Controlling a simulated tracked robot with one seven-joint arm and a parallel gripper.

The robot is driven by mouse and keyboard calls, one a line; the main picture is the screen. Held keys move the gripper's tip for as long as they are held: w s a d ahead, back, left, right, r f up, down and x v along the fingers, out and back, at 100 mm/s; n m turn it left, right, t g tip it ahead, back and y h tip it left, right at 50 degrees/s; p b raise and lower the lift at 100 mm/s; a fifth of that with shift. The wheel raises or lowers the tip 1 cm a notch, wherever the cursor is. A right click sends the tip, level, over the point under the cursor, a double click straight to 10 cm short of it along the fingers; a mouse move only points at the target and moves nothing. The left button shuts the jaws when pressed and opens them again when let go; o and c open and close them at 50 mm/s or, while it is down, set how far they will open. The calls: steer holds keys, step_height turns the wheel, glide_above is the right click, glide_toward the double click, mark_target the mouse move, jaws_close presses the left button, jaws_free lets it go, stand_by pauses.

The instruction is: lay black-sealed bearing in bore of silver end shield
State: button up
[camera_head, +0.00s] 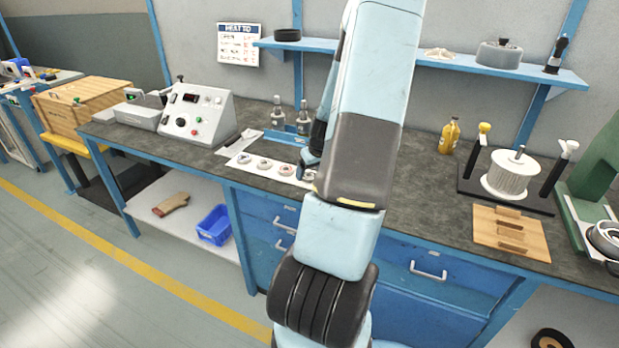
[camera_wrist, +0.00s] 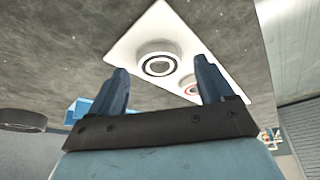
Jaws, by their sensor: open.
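The black-sealed bearing (camera_wrist: 158,67), a pale ring with a black band around its bore, lies at one end of the white strip (camera_wrist: 125,46). In the wrist view, my gripper (camera_wrist: 162,66) is open, its two blue fingers on either side of the bearing in the picture, with nothing held. Whether they are down at its height I cannot tell. In the head view my gripper (camera_head: 306,168) is small and partly hidden by my arm, at the right end of the strip (camera_head: 235,155). A silver round part (camera_head: 606,238), possibly the end shield, is cut off at the right edge.
A red-ringed bearing (camera_wrist: 189,86) sits beside the black-sealed one. A control box (camera_head: 198,117) stands left, with two metal posts (camera_head: 290,119) behind the strip. A white spool (camera_head: 512,176), yellow bottle (camera_head: 449,136) and wooden block (camera_head: 510,232) occupy the right.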

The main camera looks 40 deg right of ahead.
steer(key=shift+w+f, duration=0.2)
steer(key=shift+f, duration=0.4)
steer(key=c, duration=1.2)
